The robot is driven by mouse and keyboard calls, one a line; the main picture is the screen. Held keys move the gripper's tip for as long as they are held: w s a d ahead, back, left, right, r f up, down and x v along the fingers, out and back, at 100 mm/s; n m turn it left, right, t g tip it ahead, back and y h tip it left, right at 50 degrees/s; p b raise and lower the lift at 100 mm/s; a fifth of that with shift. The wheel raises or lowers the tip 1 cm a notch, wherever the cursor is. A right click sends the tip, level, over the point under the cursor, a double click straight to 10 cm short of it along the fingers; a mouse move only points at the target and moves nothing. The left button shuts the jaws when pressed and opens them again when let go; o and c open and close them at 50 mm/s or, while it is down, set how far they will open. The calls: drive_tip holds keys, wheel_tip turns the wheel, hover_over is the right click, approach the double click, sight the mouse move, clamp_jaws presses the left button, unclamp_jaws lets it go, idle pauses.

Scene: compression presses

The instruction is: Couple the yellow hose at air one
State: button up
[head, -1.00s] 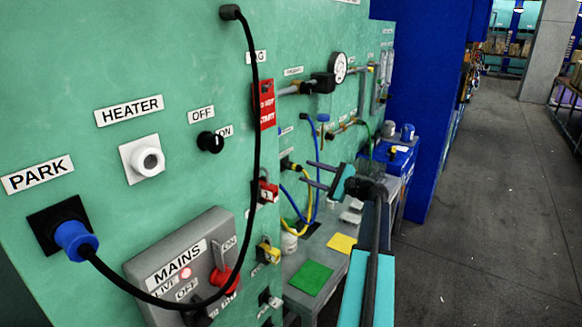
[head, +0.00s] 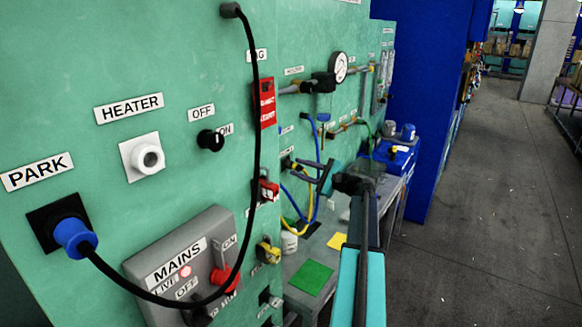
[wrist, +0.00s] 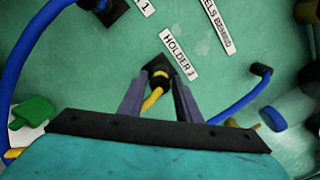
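The yellow hose (wrist: 152,101) ends in a dark plug (wrist: 158,67) seated in a black socket on the green panel, beside a label that seems to read HOLDER 1 (wrist: 181,56). The hose also hangs in a loop in the head view (head: 307,203). My gripper (wrist: 157,84) is open, with one finger on each side of the plug and hose. Contact cannot be made out. In the head view my gripper (head: 296,168) reaches the panel near the top of the yellow hose. A label reading AIR one is not legible.
A blue hose (wrist: 85,4) joins a socket at upper left in the wrist view; another blue hose (wrist: 243,98) is at right. A black cable (head: 257,130) hangs across the near panel.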

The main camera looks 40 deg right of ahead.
clamp_jaws()
drive_tip(key=shift+v, duration=1.8)
idle(0.9)
drive_tip(key=shift+b+v, duration=0.35)
drive_tip(key=shift+v, duration=1.55)
drive_tip(key=shift+r, duration=0.1)
